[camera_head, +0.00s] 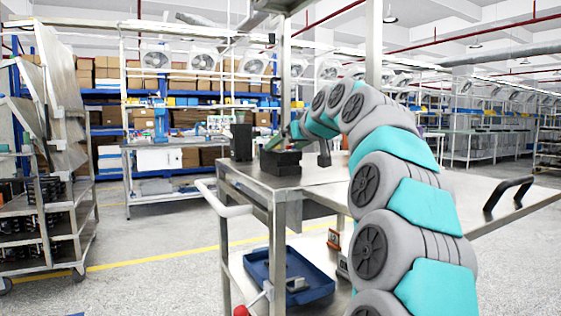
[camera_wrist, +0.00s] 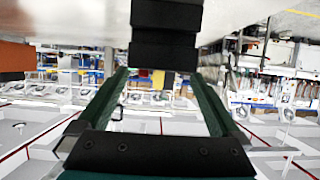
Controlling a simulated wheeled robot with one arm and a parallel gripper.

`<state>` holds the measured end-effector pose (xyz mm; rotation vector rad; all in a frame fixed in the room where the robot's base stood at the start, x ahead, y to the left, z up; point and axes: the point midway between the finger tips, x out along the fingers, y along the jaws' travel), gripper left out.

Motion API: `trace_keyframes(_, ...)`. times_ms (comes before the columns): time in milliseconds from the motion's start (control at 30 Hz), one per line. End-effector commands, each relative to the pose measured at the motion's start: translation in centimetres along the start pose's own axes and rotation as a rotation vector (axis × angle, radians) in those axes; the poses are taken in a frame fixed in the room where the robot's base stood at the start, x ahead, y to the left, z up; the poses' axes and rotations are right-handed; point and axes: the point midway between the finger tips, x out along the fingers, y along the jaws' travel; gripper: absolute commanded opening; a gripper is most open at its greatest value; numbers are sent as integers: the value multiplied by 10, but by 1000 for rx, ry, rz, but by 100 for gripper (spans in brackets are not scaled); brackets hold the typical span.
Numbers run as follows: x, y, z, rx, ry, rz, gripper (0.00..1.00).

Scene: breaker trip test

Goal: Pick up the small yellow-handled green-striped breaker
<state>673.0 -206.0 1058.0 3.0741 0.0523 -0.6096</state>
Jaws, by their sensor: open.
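My gripper (camera_wrist: 161,75) is open in the wrist view, with its two green fingers apart. A black stepped block (camera_wrist: 165,35) stands just ahead of the gap between the fingertips, and nothing is gripped. A small yellow patch shows under the block; I cannot tell whether it is a handle or background. No green stripe can be made out on the block. In the head view my arm reaches over the metal cart (camera_head: 325,178), and a low black block (camera_head: 280,162) sits on its top near the hand. The fingertips are too small to judge there.
A taller black box (camera_head: 241,141) stands left of the low block. An orange item (camera_wrist: 15,55) is at the left edge of the wrist view. The cart's lower shelf holds a blue tray (camera_head: 256,265) and an orange-and-dark item (camera_head: 334,238). The right cart top is mostly clear.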

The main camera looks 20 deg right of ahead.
Motion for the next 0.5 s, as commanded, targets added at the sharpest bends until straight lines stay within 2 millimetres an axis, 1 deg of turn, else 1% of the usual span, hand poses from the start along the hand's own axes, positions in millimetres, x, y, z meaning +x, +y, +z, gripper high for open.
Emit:
trace_keyframes(167,15,0,0,0,-2,0,100)
trace_keyframes(400,48,1,-1,0,-2,0,100)
trace_keyframes(500,54,0,0,1,-2,-1,100)
